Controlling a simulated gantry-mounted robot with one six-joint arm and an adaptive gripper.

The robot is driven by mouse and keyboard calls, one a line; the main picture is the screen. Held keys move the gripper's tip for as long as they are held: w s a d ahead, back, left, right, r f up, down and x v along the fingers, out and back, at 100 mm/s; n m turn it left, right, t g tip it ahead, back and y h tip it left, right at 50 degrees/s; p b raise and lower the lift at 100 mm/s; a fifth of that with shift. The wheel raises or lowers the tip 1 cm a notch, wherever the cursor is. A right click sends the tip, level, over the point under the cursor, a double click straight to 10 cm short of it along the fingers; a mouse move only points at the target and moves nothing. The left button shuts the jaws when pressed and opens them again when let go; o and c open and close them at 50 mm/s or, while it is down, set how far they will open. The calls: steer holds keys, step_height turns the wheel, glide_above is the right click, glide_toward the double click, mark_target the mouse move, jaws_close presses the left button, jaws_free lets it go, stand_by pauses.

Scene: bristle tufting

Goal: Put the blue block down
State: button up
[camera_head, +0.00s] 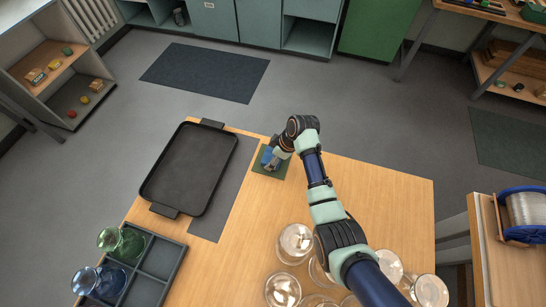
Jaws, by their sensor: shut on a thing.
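My gripper (271,165) is at the far edge of the wooden table, shut on the blue block (267,156). The block is small in this view and partly hidden by the gripper. It is over or on a green square mat (258,167); I cannot tell whether it touches the mat. My arm reaches in from the lower right.
A black tray (188,169) lies left of the mat on a grey strip. A compartment box (160,259) at the lower left holds a green jar (120,243) and a blue jar (98,281). Several clear glass jars (295,241) stand beside my arm. The table's right part is clear.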

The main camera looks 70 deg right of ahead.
steer(key=o, duration=1.2)
steer(key=shift+p+v, duration=1.8)
steer(key=shift+v, duration=4.3)
steer(key=shift+w, duration=0.15)
